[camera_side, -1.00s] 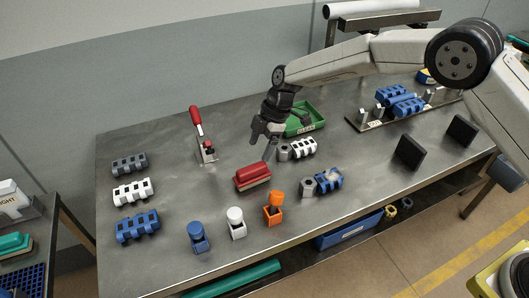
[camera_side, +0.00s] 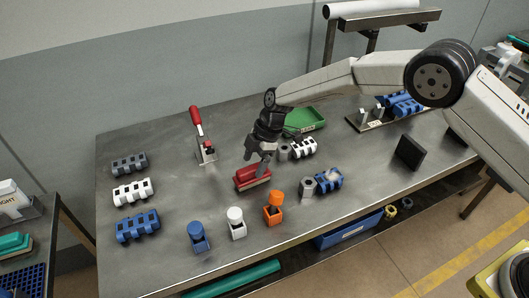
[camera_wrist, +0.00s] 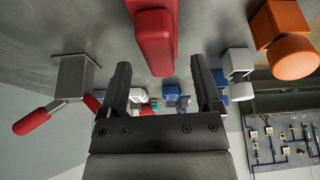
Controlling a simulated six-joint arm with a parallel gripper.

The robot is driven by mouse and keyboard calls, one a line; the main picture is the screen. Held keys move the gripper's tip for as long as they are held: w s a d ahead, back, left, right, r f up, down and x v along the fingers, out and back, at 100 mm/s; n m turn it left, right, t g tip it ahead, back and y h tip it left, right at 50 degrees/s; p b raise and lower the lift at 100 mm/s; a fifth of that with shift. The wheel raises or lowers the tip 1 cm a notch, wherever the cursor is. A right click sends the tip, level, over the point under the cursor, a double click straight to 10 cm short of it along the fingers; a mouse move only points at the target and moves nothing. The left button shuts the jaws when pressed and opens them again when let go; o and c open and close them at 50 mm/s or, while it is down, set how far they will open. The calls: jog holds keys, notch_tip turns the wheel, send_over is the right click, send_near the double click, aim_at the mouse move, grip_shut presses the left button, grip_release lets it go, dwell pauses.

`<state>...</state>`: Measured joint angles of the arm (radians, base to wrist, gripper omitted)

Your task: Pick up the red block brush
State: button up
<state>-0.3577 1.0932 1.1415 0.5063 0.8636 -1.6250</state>
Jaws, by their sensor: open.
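The red block brush (camera_side: 246,177) lies on the grey metal table, red on top with a pale bristle layer below. In the wrist view its red body (camera_wrist: 155,38) shows at the top middle, ahead of and between the fingers. My gripper (camera_side: 254,163) is open and points down right at the brush in the side view. One finger hides part of the brush. In the wrist view the two fingers of my gripper (camera_wrist: 158,88) stand wide apart, with nothing held between them. I cannot tell if a finger touches the brush.
A red-handled clamp (camera_side: 201,135) stands behind left. Blue (camera_side: 198,238), white (camera_side: 236,223) and orange (camera_side: 273,208) pieces stand in front. A grey nut (camera_side: 307,187) and blue block (camera_side: 329,180) lie to the right. A green tray (camera_side: 306,120) is behind. Bare table lies left of the brush.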

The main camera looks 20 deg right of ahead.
jog(key=shift+x, duration=1.3)
grip_shut()
jog(key=shift+r, duration=0.15)
